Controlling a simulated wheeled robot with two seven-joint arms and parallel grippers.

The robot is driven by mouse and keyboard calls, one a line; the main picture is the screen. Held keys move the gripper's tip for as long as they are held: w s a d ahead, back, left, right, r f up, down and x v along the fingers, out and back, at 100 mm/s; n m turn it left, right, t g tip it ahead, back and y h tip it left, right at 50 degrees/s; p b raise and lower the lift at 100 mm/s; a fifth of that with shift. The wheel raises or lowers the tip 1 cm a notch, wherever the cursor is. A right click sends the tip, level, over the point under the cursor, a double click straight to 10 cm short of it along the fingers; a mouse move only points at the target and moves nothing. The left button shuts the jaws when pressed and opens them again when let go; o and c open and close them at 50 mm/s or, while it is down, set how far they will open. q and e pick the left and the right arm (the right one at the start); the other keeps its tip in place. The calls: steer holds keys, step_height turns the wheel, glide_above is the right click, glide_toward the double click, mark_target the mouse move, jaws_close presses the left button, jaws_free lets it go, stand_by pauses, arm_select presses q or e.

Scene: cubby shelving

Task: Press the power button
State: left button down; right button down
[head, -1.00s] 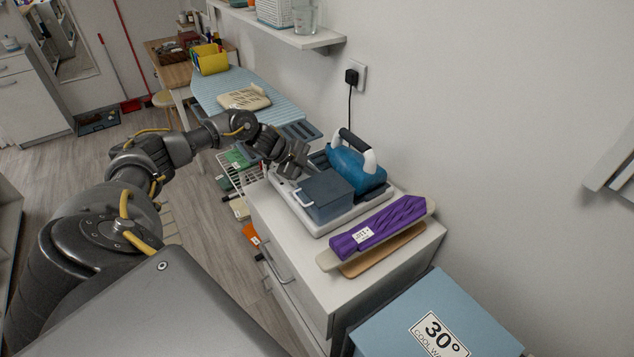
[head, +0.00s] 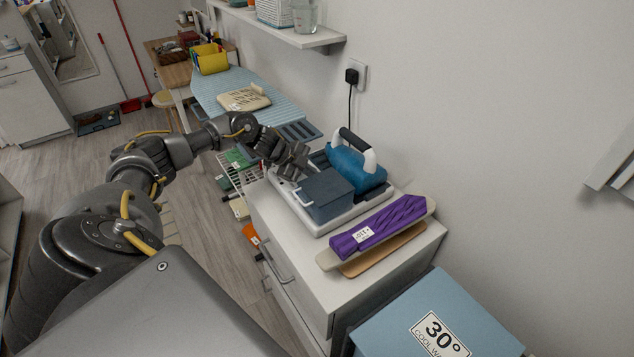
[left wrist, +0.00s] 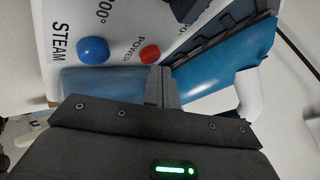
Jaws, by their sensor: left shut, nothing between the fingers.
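The red power button (left wrist: 150,54), labelled POWER, is on a white panel (left wrist: 122,22) in the left wrist view. A larger blue button (left wrist: 93,50) labelled STEAM is to its left. My left gripper (left wrist: 161,72) is shut and empty, its tips just below and slightly right of the red button in that picture. I cannot tell whether they touch it. In the head view my left gripper (head: 303,160) is at the far left end of the ironing station (head: 333,225), and the buttons are hidden there. My right gripper is not in view.
A blue iron (head: 354,168) and a grey-blue tank (head: 327,196) stand on the station, close to the gripper. A purple sleeve board (head: 382,227) lies in front on the white cabinet (head: 285,283). An ironing board (head: 215,86) is behind; a wall rises right.

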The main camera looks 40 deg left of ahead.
arm_select(q)
steer(key=shift+f, duration=0.45)
stand_by(0.6)
steer(key=shift+r, duration=0.15)
steer(key=shift+r+p, duration=0.55)
steer(key=shift+r, duration=0.2)
steer(key=shift+r+p, duration=2.1)
steer(key=shift+r, duration=0.4)
